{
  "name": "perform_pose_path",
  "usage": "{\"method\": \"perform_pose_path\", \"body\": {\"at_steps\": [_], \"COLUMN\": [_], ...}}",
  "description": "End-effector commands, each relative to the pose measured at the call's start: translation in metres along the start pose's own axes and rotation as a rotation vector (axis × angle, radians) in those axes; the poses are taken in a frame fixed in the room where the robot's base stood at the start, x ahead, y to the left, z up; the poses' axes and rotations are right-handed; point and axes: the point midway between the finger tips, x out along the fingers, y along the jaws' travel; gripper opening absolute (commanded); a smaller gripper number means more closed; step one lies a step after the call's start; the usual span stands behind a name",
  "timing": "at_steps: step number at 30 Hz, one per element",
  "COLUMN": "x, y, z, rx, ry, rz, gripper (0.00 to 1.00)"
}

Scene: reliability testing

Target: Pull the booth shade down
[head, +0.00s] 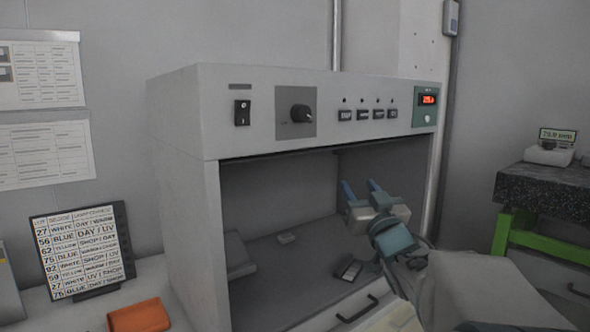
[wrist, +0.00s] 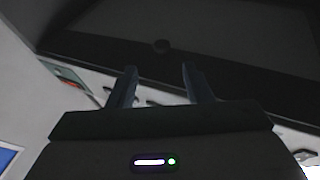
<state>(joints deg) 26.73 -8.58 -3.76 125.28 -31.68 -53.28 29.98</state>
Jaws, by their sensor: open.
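The grey booth (head: 185,180) stands on the bench with its front open. A thin dark edge (head: 290,152) runs under its control panel; it may be the bottom of the raised shade, but I cannot tell for sure. My gripper (head: 360,187) is open and empty, in front of the booth opening, below the panel. Its two blue fingers point up; in the wrist view the fingertips (wrist: 160,68) lie either side of the knob's line, apart from it.
The control panel (head: 377,115) has a switch, a dial, several buttons and a red display. Small items (head: 348,268) lie on the booth floor. A chart board (head: 82,250) and an orange pouch (head: 139,316) are at left. A dark-topped green bench (head: 540,190) stands at right.

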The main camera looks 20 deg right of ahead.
Motion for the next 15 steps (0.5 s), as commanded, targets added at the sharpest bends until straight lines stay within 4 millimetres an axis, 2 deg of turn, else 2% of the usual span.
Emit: {"method": "perform_pose_path", "body": {"at_steps": [4, 7, 15], "x": [0.002, 0.011, 0.063], "y": [0.001, 0.001, -0.001], "z": [-0.003, -0.004, -0.007], "rx": [-0.001, -0.001, 0.000], "ry": [0.040, 0.043, 0.042], "rz": [-0.024, -0.027, -0.026], "gripper": [0.46, 0.46, 0.46]}}
